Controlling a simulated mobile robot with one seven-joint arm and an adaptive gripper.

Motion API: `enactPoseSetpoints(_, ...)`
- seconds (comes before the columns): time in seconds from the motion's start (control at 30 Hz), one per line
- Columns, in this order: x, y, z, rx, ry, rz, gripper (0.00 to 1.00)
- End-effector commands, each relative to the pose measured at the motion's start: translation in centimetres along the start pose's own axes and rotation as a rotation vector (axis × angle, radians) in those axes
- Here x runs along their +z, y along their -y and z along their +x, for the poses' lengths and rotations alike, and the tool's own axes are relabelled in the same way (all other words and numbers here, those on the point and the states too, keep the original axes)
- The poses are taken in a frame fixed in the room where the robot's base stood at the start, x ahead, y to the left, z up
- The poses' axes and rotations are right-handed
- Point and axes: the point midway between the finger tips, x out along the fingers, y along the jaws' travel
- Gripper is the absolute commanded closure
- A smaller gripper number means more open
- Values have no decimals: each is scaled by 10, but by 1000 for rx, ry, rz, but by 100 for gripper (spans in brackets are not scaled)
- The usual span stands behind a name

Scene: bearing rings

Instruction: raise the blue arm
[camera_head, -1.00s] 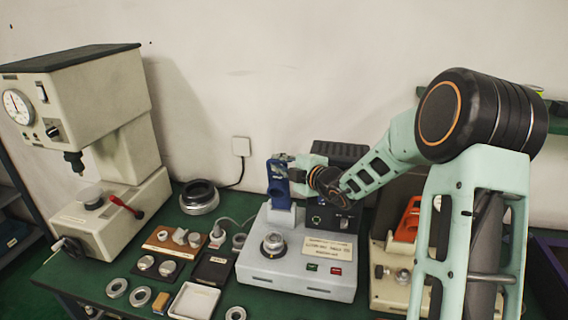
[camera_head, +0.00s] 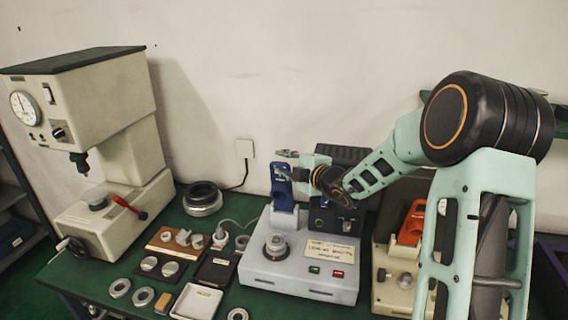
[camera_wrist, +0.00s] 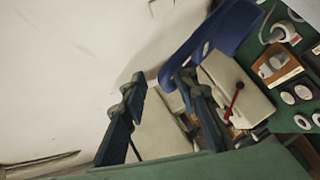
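The blue arm (camera_head: 281,190) stands upright at the back of the grey tester box (camera_head: 285,275). It also shows in the wrist view as a dark blue bar (camera_wrist: 220,32), slanting from the upper right toward the fingertips. My gripper (camera_head: 289,154) is just above the top of the blue arm in the head view. In the wrist view my gripper (camera_wrist: 160,80) has its two fingers well apart, with nothing held between them. The lower end of the bar is near the right fingertip; I cannot tell whether they touch.
A beige press (camera_head: 110,150) with a red lever stands at left. An orange arm (camera_head: 411,222) on a beige unit is at right. A black box (camera_head: 335,215) stands behind the tester. Rings, trays and a metal ring (camera_head: 202,198) lie on the green table.

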Motion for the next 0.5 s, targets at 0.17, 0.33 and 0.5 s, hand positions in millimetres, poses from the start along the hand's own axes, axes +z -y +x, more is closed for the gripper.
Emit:
enactPoseSetpoints(0.17, -4, -2, -5, 5, -8, -3, 73)
enactPoseSetpoints(0.33, -2, -2, -34, 5, -4, -4, 73)
enactPoseSetpoints(0.5, -1, -3, -72, 6, 0, -3, 73)
